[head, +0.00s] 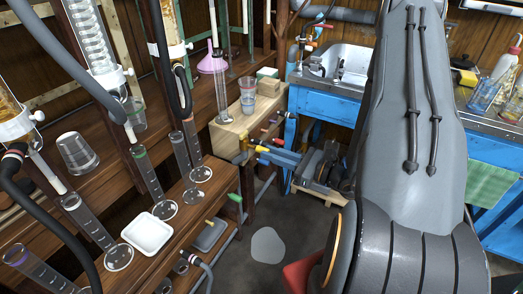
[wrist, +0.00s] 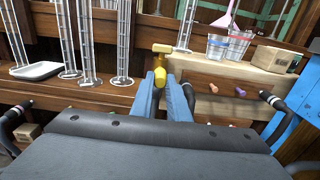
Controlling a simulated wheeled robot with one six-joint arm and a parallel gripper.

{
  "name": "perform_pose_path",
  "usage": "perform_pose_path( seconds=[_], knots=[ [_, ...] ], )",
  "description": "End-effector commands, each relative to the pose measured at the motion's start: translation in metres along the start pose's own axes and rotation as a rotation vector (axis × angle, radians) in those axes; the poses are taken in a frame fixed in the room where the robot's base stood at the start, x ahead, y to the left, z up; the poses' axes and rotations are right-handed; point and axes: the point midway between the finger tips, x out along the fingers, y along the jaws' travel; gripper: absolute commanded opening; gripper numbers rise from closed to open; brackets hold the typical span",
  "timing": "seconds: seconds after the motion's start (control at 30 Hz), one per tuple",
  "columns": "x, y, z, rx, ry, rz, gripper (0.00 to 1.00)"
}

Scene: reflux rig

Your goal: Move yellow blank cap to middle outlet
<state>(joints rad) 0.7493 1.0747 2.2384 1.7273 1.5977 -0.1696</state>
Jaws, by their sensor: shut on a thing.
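My gripper (wrist: 160,72) has blue fingers shut on the yellow blank cap (wrist: 161,50), which points forward in the wrist view. In the head view the yellow cap (head: 262,148) shows at the fingers' left end, in front of the wooden box (head: 226,140). In the wrist view the box front (wrist: 196,75) lies beyond and to the right of the cap. I cannot tell which of these is the middle outlet; the fingers hide part of the front.
A black hose end (wrist: 272,99) is at the box front's right side. Plastic cups (wrist: 238,44) and a cardboard block (wrist: 275,59) stand on top. Glass cylinders (wrist: 88,50) and a white tray (head: 148,232) stand left. A blue bench (head: 330,105) is at right.

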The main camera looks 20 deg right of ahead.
Motion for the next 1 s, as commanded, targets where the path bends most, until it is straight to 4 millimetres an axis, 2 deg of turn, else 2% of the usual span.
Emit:
perform_pose_path(
  seconds=[1.0],
  knots=[
    [0.015, 0.0, 0.0, 0.0, 0.0, 0.0, 0.0]
  ],
)
